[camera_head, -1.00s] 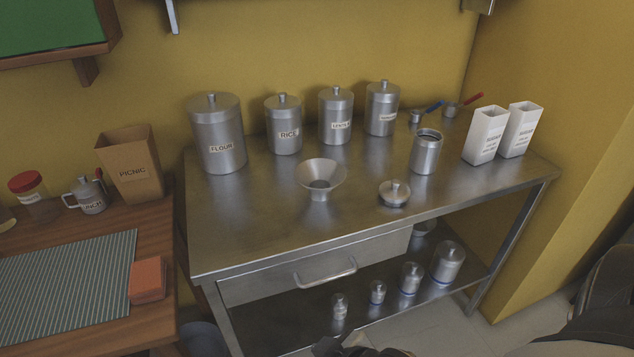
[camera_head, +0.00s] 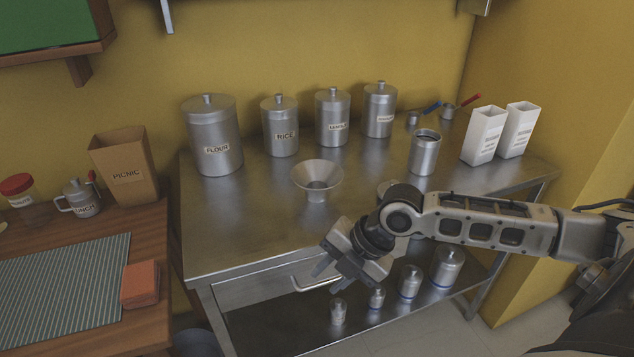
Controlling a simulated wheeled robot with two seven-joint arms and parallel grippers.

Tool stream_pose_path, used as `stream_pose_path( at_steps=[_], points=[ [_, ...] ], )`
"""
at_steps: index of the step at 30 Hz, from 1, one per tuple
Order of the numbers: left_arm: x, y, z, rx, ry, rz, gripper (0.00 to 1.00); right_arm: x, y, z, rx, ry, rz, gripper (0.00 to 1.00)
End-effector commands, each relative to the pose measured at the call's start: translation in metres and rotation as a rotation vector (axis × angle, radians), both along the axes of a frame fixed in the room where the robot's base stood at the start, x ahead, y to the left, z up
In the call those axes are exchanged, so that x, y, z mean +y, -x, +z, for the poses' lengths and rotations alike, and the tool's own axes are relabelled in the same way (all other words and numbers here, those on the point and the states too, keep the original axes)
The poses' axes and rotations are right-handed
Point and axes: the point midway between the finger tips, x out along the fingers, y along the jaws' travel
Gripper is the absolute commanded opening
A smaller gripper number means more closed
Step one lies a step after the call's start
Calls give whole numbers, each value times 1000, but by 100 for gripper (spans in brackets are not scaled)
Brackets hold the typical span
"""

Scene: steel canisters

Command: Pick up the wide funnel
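The wide funnel (camera_head: 317,176) is a grey metal cone standing on the steel table (camera_head: 235,235), wide mouth up and narrow spout down. My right gripper (camera_head: 326,279) is in front of the drawer at the table's front edge, below and slightly right of the funnel in the picture, apart from it. Its two fingers are spread, pointing down and left, with nothing between them. My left gripper is out of view.
Lidded canisters, from flour (camera_head: 213,136) to rice (camera_head: 280,126) and others, stand behind the funnel. An open canister (camera_head: 424,153) and two white cartons (camera_head: 483,136) stand to the right. My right arm partly hides a loose lid (camera_head: 386,187). Table left of the funnel is clear.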

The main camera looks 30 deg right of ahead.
Motion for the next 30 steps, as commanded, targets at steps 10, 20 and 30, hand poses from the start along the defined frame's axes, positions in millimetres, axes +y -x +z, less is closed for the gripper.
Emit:
stream_pose_path(
  at_steps=[10,20,30],
  points=[
    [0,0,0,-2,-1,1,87,-157,-67,140,-384,254,170,30],
    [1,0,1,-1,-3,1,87,-165,-92,138,-440,282,176,30],
    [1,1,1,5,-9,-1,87,-151,-131,92,-438,287,175,30]
  ],
)
